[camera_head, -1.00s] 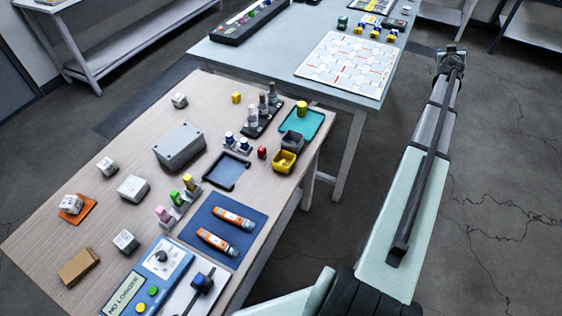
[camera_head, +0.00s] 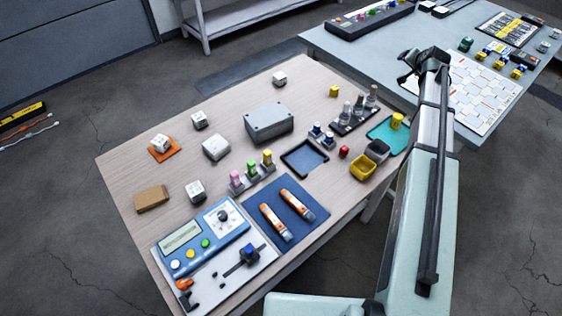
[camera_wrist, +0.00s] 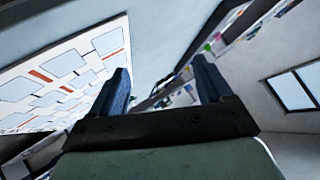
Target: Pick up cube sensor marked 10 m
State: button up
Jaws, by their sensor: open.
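Several small whitish cubes stand on the wooden table: one at the back (camera_head: 280,78), one at the left (camera_head: 199,120), one on an orange pad (camera_head: 162,144), a wider one (camera_head: 216,148) and one nearer the front (camera_head: 195,190). Their markings are too small to read, so I cannot tell which is marked 10 m. My gripper (camera_head: 405,68) is raised at the right, over the edge of the blue-grey table and away from the cubes. In the wrist view my gripper (camera_wrist: 162,80) has its fingers apart with nothing between them.
A grey box (camera_head: 268,122) stands amid the wooden table (camera_head: 310,100). Coloured connectors, a dark tray (camera_head: 305,158), a yellow bin (camera_head: 362,168) and a blue mat (camera_head: 315,212) lie nearer my arm. A blue meter (camera_head: 205,238) is in front. Bare tabletop surrounds the cubes.

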jog(key=s+a+f+g+y, duration=0.15)
jog(key=s+a, duration=0.35)
jog(key=a, duration=0.9)
jog(key=s+a+m+g+y, duration=0.1)
jog(key=s+a+g+y, duration=0.2)
jog(key=a, duration=1)
jog(key=s+a+f+g+y, duration=0.15)
jog(key=s+a, duration=0.45)
jog(key=a, duration=0.8)
jog(key=m+g+h, duration=0.2)
jog(key=g, duration=0.5)
send_near(195, 188)
jog(key=x, duration=0.5)
jog(key=shift+s+a+r, duration=0.2)
jog(key=shift+d+x, duration=0.1)
jog(key=shift+x, duration=1.35)
jog(key=shift+d+x, duration=0.15)
jog(key=shift+x, duration=1.3)
jog(key=shift+w+f, duration=0.1)
jog(key=shift+w, duration=0.1)
jog(key=c, duration=1.1)
